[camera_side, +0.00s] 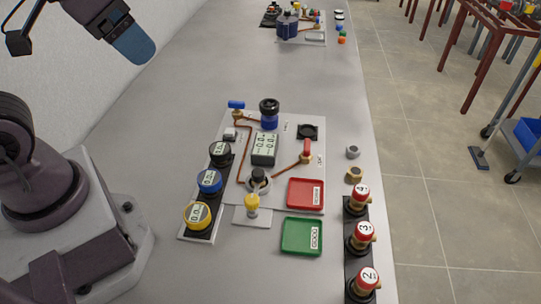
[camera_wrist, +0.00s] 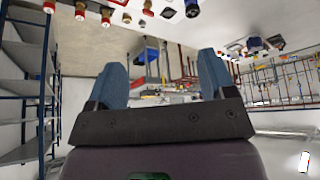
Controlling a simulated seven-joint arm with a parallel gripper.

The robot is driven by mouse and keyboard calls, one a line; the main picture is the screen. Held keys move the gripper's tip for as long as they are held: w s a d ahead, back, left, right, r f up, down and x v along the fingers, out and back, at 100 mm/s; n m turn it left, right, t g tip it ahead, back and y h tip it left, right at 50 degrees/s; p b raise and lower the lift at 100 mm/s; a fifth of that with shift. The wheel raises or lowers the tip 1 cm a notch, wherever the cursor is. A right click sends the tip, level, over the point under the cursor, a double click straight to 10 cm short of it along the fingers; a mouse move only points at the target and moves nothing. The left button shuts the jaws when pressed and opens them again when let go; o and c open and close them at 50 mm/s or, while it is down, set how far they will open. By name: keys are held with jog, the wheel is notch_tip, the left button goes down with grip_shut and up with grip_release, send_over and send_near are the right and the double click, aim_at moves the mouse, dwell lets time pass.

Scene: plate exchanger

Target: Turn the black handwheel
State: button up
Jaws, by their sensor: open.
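In the side view, a round black wheel-like top (camera_side: 269,105) sits on a blue body at the back of the white panel (camera_side: 235,195). A second black knob (camera_side: 259,176) stands on a metal fitting near the panel's front. I cannot tell for sure which one is the handwheel. My gripper (camera_side: 133,46) is high at the upper left, well apart from the panel, with a blue finger visible. In the wrist view my gripper (camera_wrist: 162,64) has its two blue fingers wide apart with nothing between them.
Black, blue and yellow gauges (camera_side: 209,181) line the panel's left. A red tray (camera_side: 306,194), a green tray (camera_side: 302,237) and red numbered valves (camera_side: 361,237) are at front right. A blue-handled valve (camera_side: 236,106) and copper pipes are close by. The table's left middle is clear.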

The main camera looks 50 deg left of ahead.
jog(key=shift+o, duration=0.5)
jog(key=shift+f, duration=0.1)
jog(key=n+g, duration=0.6)
jog(key=n, duration=1.4)
send_over(269, 103)
notch_tip(269, 103, down, 18)
jog(key=r, duration=0.1)
notch_tip(269, 103, down, 12)
jog(key=shift+f, duration=0.25)
jog(key=shift+c, duration=0.4)
